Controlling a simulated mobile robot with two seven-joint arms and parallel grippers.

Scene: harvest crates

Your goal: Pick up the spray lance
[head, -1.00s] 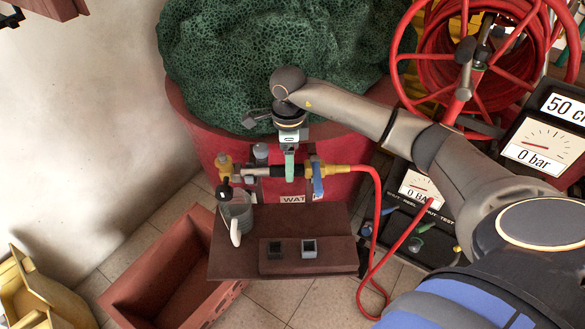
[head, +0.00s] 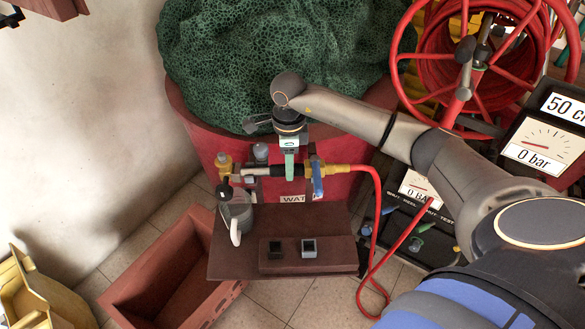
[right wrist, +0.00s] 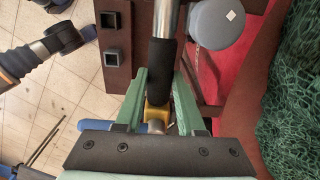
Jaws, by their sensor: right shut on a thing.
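The spray lance (head: 258,171) lies level across the front of the red tub, with a metal tube, a black grip and a brass fitting at its right end. A red hose runs from that fitting. My right gripper (head: 289,172) reaches down onto the black grip with its green fingers. In the right wrist view the lance's black grip (right wrist: 164,65) passes between the two green fingers of the right gripper (right wrist: 160,82), which is shut on it. The lance still sits at its place by the shelf. My left gripper does not show.
A brown shelf (head: 235,263) below carries two small square sockets (head: 309,248). A grey jug (head: 236,213) with a white handle stands at its left. The tub (head: 190,95) holds a green netted heap. A red hose reel (head: 480,60) and gauge panels stand to the right.

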